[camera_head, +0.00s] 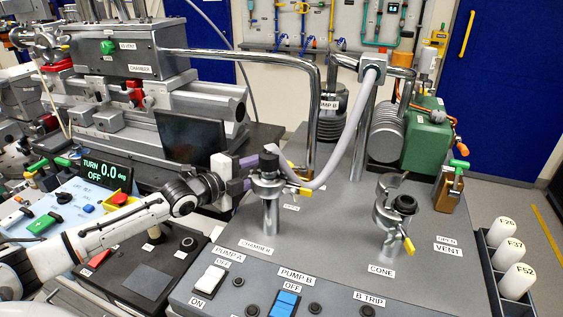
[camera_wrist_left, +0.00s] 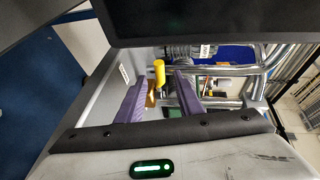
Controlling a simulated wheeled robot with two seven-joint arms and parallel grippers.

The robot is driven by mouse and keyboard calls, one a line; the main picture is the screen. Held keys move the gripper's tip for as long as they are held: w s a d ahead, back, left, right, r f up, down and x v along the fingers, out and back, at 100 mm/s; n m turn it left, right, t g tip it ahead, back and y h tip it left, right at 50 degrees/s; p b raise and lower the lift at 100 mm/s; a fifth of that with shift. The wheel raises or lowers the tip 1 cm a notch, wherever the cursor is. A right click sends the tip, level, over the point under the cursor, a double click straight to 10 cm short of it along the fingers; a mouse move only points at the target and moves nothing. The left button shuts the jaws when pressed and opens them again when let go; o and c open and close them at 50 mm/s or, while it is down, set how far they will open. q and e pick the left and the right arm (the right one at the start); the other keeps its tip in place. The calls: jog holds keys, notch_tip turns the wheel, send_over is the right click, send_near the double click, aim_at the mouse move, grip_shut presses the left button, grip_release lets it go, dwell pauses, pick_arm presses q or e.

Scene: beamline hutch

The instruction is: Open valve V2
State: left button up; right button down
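No label that I can read says V2. In the head view, a small brass valve with a yellow lever (camera_head: 303,191) sits behind the CHAMBER post, partly hidden by it and by the hose. My left gripper (camera_head: 252,172) has purple fingers and reaches in from the left, behind the black-topped CHAMBER post. In the left wrist view, the gripper (camera_wrist_left: 160,98) is open, with a yellow handle (camera_wrist_left: 158,72) and a brass body (camera_wrist_left: 151,98) showing in the gap beyond the fingers. I cannot tell contact; the fingers are apart. My right gripper is not in view.
The CHAMBER post (camera_head: 270,212) stands close to my left gripper. A grey hose (camera_head: 345,140) arches over the panel. A CONE post (camera_head: 393,228) and a green-handled brass valve (camera_head: 449,189) by the VENT label stand to the right. A dark screen (camera_head: 190,137) is behind my arm.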

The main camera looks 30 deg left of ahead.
aim_at(281, 164)
pick_arm(q)
jog(key=shift+b+x, duration=0.4)
jog(key=shift+x, duration=2.95)
grip_shut()
